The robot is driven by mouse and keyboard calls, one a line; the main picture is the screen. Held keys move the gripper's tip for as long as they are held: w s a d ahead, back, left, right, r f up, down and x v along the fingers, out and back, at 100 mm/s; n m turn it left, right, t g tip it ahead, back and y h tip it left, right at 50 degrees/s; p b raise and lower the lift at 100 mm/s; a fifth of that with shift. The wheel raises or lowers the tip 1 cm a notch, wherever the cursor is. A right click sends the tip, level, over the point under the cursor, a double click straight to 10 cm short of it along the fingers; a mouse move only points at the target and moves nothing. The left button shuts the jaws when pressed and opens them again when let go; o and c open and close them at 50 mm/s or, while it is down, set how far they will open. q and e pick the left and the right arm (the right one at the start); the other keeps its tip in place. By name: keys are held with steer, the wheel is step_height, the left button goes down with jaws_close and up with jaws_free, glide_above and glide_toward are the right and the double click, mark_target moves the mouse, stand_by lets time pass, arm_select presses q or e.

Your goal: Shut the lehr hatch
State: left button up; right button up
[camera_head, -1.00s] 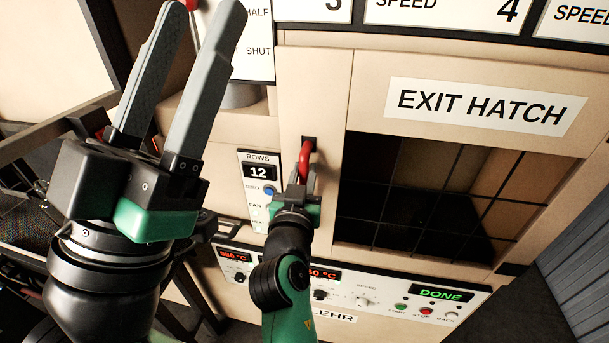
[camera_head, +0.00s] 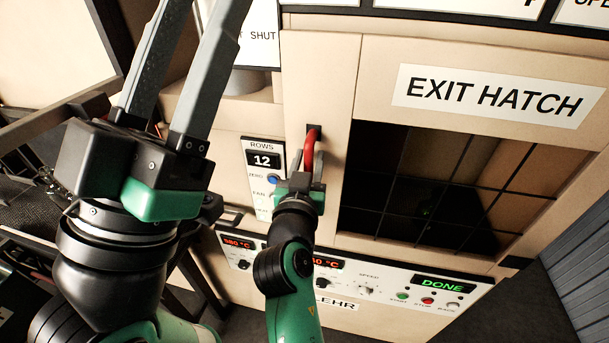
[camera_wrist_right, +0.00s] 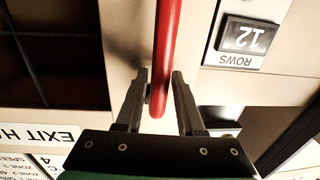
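The lehr's exit hatch is an open, dark, gridded opening (camera_head: 415,190) under the EXIT HATCH label (camera_head: 497,95). A pale panel (camera_head: 325,90) with an upright red handle (camera_head: 308,150) stands left of it. My right gripper (camera_head: 307,160) is at the handle's lower part, fingers apart on either side. In the right wrist view the red handle (camera_wrist_right: 165,50) runs between the fingertips (camera_wrist_right: 160,75), with narrow gaps beside it. Contact is hard to judge. My left gripper (camera_head: 190,60) is open and empty in the left foreground, its fingertips cut off by the top edge.
A control strip (camera_head: 375,290) with temperature readouts and a DONE display (camera_head: 442,284) runs below the opening. A ROWS panel (camera_head: 263,165) reading 12 is left of the handle. Dark frame bars (camera_head: 60,115) lie at the left, behind my left arm.

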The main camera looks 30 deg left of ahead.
steer(key=shift+s+d+r, duration=0.1)
steer(key=shift+s, duration=0.3)
steer(key=p+v, duration=0.2)
steer(key=v, duration=0.8)
steer(key=shift+s+p, duration=0.25)
steer(key=shift+p, duration=0.05)
steer(key=shift+d, duration=0.15)
